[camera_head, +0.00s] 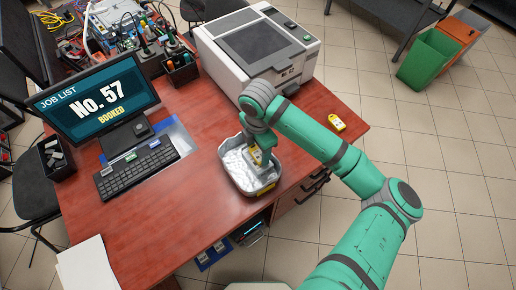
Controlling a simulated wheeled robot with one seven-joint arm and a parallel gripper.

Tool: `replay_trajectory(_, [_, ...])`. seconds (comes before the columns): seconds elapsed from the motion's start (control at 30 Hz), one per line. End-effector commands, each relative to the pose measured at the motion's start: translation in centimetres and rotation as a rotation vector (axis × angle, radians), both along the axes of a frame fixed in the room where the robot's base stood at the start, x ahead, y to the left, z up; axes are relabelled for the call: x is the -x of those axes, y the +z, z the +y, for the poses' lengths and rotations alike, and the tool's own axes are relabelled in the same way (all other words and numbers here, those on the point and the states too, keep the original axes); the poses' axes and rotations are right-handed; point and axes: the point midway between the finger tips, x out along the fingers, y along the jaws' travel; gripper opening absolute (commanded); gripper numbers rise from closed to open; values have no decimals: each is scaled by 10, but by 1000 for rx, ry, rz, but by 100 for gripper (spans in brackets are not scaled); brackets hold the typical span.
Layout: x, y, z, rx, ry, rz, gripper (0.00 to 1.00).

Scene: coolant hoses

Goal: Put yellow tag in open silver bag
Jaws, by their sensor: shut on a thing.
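The open silver bag (234,161) stands on the red-brown desk near its front edge, its mouth facing up. A yellow patch (266,191) shows on its near side. My gripper (258,154) points down over the bag's mouth, at its right part. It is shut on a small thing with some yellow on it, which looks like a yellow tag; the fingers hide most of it. I cannot tell whether it touches the bag's inside.
A white and grey machine (259,48) stands behind the bag. A monitor (97,103) and keyboard (137,169) are at left, with a tool holder (181,69) behind. Papers (87,267) lie at front left. The desk (183,222) is clear left of the bag.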

Motion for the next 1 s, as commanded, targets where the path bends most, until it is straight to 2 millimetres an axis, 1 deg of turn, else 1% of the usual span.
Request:
replay_trajectory(0.3, [0, -3, 0, 0, 0, 0, 36])
replay_trajectory(0.33, [0, -3, 0, 0, 0, 0, 62])
replay_trajectory(0.4, [0, -3, 0, 0, 0, 0, 76])
replay_trajectory(0.67, [0, -2, 0, 0, 0, 0, 76])
replay_trajectory(0.77, [0, 1, 0, -1, 1, -1, 76])
replay_trajectory(0.87, [0, 10, 0, 0, 2, -1, 76])
replay_trajectory(1.0, [-1, 35, -1, 3, 2, -4, 76])
